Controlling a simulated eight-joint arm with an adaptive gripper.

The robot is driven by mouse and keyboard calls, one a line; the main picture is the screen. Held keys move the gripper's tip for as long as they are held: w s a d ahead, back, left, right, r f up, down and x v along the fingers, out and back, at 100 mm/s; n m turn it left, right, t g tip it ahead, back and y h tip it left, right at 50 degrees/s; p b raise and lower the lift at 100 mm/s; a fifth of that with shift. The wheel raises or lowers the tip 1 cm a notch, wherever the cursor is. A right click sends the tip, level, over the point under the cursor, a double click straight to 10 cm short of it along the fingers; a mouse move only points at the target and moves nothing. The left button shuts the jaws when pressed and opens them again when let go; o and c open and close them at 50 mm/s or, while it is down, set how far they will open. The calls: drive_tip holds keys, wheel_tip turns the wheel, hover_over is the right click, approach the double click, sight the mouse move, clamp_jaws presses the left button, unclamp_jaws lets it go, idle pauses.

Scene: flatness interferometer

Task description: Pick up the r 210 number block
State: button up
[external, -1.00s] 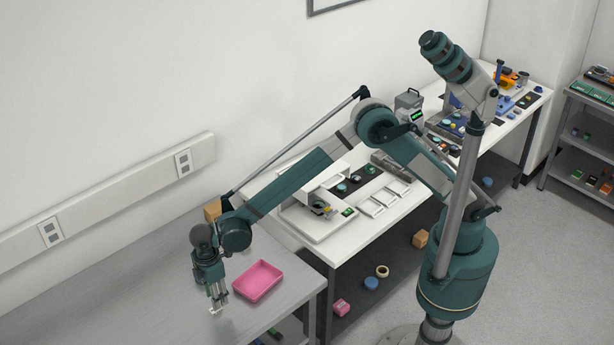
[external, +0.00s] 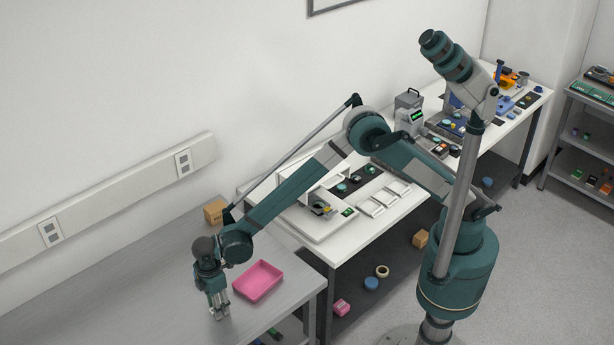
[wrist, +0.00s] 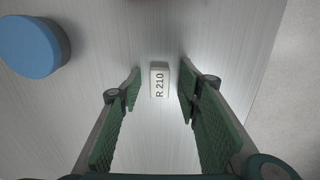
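The R 210 number block (wrist: 159,80) is a small white block with dark lettering. In the wrist view it lies on the bare metal table top, centred in the gap between my fingertips and apart from both. My gripper (wrist: 159,92) is open and empty, with a green padded finger on each side of the block. In the external view my gripper (external: 219,312) points down at the grey table, left of the pink tray. The block cannot be made out in the external view.
A blue round object (wrist: 30,46) sits left of the block in the wrist view. The pink tray (external: 258,281) stands right of my gripper, and a cardboard box (external: 215,211) is farther back. The table edge lies to the right.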

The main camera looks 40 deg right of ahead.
drive_tip(key=shift+c, duration=0.7)
drive_tip(key=c, duration=0.7)
drive_tip(key=shift+r, duration=0.1)
drive_tip(key=shift+r, duration=4.9)
